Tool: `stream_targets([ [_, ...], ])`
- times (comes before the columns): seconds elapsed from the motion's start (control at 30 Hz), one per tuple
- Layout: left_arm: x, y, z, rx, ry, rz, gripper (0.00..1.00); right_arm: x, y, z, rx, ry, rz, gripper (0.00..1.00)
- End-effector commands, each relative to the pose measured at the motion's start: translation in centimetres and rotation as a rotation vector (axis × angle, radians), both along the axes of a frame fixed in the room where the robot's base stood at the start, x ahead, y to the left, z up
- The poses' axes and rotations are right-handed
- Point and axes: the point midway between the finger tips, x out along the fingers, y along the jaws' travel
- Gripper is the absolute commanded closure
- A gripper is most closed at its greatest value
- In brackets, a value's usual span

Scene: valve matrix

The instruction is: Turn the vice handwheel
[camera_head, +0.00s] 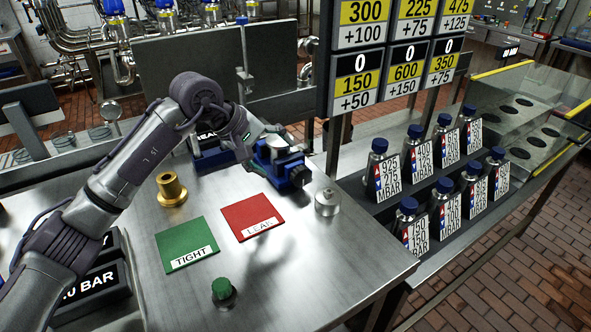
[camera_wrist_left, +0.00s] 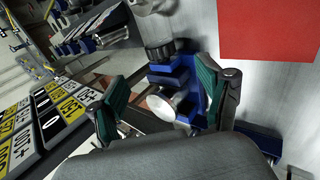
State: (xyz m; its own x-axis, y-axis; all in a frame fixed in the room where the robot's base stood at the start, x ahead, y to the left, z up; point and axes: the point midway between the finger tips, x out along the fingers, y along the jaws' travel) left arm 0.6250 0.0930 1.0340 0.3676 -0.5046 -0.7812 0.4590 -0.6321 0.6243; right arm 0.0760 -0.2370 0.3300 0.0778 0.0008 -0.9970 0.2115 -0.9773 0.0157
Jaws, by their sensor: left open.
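The blue vice (camera_head: 266,165) stands at the back of the steel bench, and it also shows in the left wrist view (camera_wrist_left: 180,78). A dark round handwheel (camera_head: 299,176) is on its near right end; in the left wrist view the handwheel (camera_wrist_left: 159,50) is beyond the fingertips. A pale metal round part (camera_wrist_left: 165,104) sits at the vice's jaws. My left gripper (camera_head: 256,148) is open above the vice. In the left wrist view its teal-padded fingers (camera_wrist_left: 164,80) stand on either side of the vice. Whether they touch it is unclear. My right gripper is not in view.
On the bench are a red LEAK plate (camera_head: 252,215), a green TIGHT plate (camera_head: 186,243), a brass fitting (camera_head: 171,189), a green knob (camera_head: 222,291) and a metal cylinder (camera_head: 327,202). A number board (camera_head: 392,55) hangs close behind. Blue-capped bottles (camera_head: 382,170) stand right.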

Motion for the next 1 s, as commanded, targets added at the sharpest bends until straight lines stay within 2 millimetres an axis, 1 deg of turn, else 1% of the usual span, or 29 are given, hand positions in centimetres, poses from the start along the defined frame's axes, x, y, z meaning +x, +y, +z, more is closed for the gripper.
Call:
stream_targets([
  [0.03,0.4,-0.7,-0.8,-0.002,0.006,-0.002,0.22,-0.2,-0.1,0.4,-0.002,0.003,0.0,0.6],
  [0.17,1.4,-2.2,-3.1,-0.002,0.006,-0.002,0.22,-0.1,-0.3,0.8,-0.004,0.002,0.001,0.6],
  [0.3,2.4,-3.6,-5.2,-0.002,0.004,-0.001,0.22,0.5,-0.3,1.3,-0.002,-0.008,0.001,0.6],
  [0.5,3.5,-4.8,-7.3,-0.001,0.002,0.0,0.22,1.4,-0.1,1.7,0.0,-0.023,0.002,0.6],
  [0.67,3.7,-5.2,-8.0,0.0,0.001,-0.001,0.22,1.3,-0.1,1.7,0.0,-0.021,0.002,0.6],
  [0.9,3.8,-5.2,-8.1,0.0,-0.001,-0.001,0.22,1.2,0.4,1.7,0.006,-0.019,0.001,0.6],
  [0.93,3.8,-5.2,-8.1,0.0,0.0,0.0,0.24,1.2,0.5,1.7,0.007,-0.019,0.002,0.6],
  [1.0,3.8,-5.2,-8.1,0.0,0.0,0.0,0.35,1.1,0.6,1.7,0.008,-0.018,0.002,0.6],
])
